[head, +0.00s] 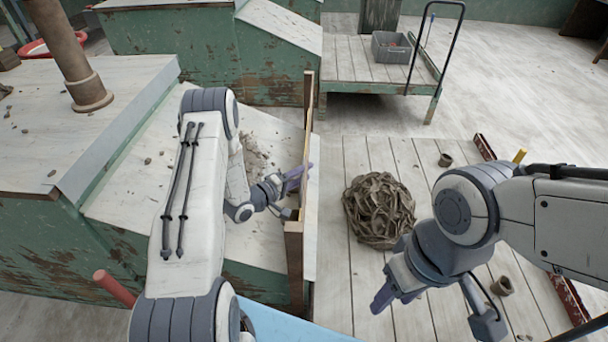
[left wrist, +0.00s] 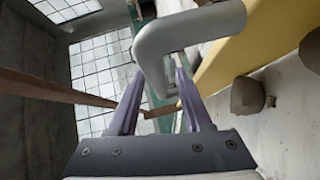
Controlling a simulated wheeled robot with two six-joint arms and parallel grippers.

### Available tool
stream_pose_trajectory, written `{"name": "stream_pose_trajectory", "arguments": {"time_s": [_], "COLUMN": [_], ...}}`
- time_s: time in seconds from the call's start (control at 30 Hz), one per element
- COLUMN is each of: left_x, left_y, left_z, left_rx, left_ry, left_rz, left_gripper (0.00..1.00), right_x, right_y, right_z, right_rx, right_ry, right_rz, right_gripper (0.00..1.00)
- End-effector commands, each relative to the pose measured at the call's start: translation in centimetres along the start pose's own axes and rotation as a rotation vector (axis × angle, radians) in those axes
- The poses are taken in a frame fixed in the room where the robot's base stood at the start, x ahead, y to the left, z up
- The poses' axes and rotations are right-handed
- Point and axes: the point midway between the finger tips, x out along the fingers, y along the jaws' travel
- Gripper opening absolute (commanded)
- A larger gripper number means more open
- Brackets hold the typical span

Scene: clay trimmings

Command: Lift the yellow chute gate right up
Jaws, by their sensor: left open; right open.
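The yellow chute gate (left wrist: 262,42) fills the upper right of the left wrist view as a slanted yellow panel. A thick, pale grey bent handle (left wrist: 190,38) stands out in front of it. My left gripper (left wrist: 160,78) is open, with its purple fingers spread on either side of the handle's lower end; I cannot tell whether they touch it. In the head view the gate stands nearly edge-on between wooden posts, and my left gripper (head: 292,182) is close against its left side. My right gripper (head: 392,293) is open and empty over the plank floor.
A brown heap of clay trimmings (head: 380,210) lies on the planks (head: 362,310) right of the gate. Small clay lumps lie around. A wooden post (head: 294,262) stands at the gate's near end. A cart (head: 365,62) with a grey crate (head: 392,47) stands behind.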

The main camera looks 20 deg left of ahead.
Motion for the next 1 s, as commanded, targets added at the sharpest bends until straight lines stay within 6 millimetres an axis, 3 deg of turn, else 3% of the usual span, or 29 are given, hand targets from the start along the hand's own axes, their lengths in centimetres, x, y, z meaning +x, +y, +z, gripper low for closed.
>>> {"name": "stream_pose_trajectory", "arguments": {"time_s": [0.17, 0.23, 0.3, 0.33, 1.0], "left_x": [0.07, 0.08, 0.09, 0.09, 0.09], "left_y": [0.02, 0.02, 0.03, 0.03, 0.01], "left_z": [0.07, 0.09, 0.10, 0.11, 0.17], "left_rx": [0.000, 0.000, 0.000, 0.000, 0.001], "left_ry": [-0.001, -0.002, -0.002, -0.002, -0.003], "left_rz": [0.000, 0.000, 0.000, 0.000, 0.000], "left_gripper": [0.49, 0.30, 0.03, 0.00, 0.00], "right_x": [-0.01, -0.01, -0.01, -0.01, -0.01], "right_y": [0.00, 0.00, 0.00, 0.00, 0.00], "right_z": [0.00, 0.00, 0.00, 0.00, 0.00], "right_rx": [0.000, 0.000, 0.000, 0.000, 0.000], "right_ry": [0.000, 0.000, 0.000, 0.000, 0.000], "right_rz": [0.000, 0.000, 0.000, 0.000, 0.000], "right_gripper": [0.50, 0.50, 0.50, 0.50, 0.50]}}
